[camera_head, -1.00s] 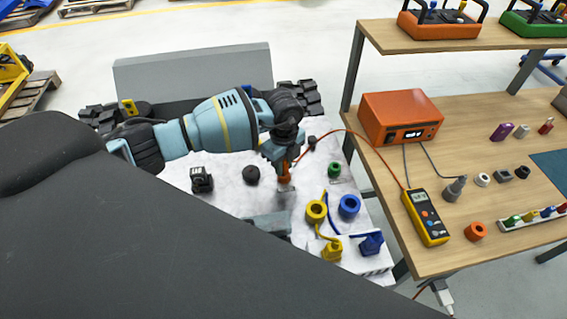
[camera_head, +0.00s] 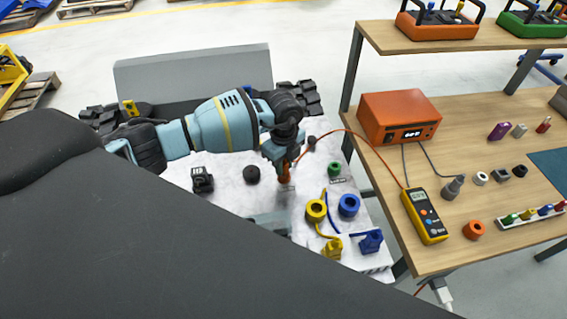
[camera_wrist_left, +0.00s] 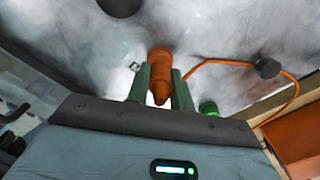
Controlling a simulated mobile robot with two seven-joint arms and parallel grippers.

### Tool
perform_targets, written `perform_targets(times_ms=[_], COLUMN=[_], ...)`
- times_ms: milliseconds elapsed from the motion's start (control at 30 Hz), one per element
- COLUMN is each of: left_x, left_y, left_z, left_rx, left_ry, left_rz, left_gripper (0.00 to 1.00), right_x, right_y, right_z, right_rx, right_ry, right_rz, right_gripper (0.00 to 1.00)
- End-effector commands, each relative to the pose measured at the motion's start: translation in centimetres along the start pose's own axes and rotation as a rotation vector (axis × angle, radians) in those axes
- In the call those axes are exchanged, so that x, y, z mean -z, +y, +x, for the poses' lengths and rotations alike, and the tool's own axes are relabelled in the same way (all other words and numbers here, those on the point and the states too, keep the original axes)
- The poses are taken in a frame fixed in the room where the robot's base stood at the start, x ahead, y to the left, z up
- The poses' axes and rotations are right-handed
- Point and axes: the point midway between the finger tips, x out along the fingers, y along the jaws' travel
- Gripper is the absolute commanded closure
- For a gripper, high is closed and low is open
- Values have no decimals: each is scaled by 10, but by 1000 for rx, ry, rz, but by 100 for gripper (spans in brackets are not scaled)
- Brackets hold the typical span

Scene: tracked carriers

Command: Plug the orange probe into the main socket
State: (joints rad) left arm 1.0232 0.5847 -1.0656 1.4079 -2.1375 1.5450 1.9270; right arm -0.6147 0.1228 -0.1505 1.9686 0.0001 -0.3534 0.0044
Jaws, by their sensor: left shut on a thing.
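The orange probe (camera_head: 286,174) is held in my left gripper (camera_head: 281,164), low over the pale top of the tracked carrier (camera_head: 225,195). In the left wrist view, the probe (camera_wrist_left: 160,72) stands between the two green fingers (camera_wrist_left: 160,88), which are shut on it. I cannot make out which part is the main socket.
Yellow (camera_head: 316,211) and blue (camera_head: 349,205) rings, a green part (camera_head: 334,169) and black parts (camera_head: 202,180) stand on the carrier. A wooden bench (camera_head: 455,150) at the right bears a yellow meter (camera_head: 425,217) and several small parts.

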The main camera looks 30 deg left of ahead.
Motion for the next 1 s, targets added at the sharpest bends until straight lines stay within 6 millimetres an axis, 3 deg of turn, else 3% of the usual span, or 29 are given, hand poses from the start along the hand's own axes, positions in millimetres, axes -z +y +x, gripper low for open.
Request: perform_targets(times_ms=[1000], left_x=[0], left_y=[0], left_z=[7], left_rx=[-1], left_ry=[0], left_rz=[1], left_gripper=[100], right_x=[6], right_y=[0], right_z=[0], right_rx=[-1], right_ry=[12], right_rz=[1], right_gripper=[64])
